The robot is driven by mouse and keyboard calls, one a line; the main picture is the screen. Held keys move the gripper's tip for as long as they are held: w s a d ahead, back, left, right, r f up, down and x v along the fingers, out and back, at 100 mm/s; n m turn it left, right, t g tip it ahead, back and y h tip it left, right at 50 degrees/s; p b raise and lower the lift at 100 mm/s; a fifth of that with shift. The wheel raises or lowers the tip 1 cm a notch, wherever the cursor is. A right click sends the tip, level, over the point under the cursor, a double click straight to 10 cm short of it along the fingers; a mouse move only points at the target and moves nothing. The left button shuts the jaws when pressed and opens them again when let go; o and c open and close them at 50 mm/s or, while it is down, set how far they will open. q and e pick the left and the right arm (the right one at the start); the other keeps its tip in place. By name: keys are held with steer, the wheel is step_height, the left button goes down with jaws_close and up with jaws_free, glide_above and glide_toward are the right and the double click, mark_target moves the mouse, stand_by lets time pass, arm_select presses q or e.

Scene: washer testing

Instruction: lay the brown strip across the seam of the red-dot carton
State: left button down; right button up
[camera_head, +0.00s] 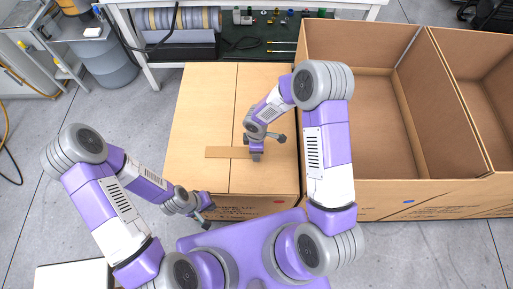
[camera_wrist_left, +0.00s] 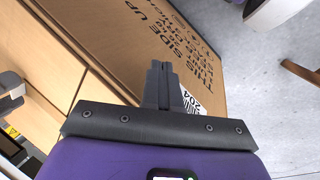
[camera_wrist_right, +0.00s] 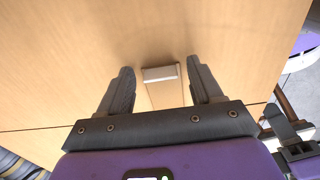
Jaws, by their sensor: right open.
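The red-dot carton (camera_head: 200,110) is shut, with a seam running down its top; its red dot (camera_head: 279,201) is on the front face. The brown strip (camera_head: 226,152) lies across the seam on the top. Its right end is hidden by my right gripper in the head view. My right gripper (camera_head: 257,157) is over that end; in the right wrist view its open fingers (camera_wrist_right: 160,88) stand either side of the strip's end (camera_wrist_right: 163,85), with gaps. My left gripper (camera_head: 207,212) is at the carton's front edge, its fingers (camera_wrist_left: 163,85) together and empty before the printed front face.
A big open carton (camera_head: 365,125) with a blue dot stands directly to the right, another open one beside it. A bench (camera_head: 170,62) with rolls and tools is behind. A grey bin (camera_head: 108,65) stands back left. The carton top's left half is mostly clear.

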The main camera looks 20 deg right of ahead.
step_height(320, 180, up, 12)
steer(key=p, duration=0.4)
steer(key=shift+r, duration=0.2)
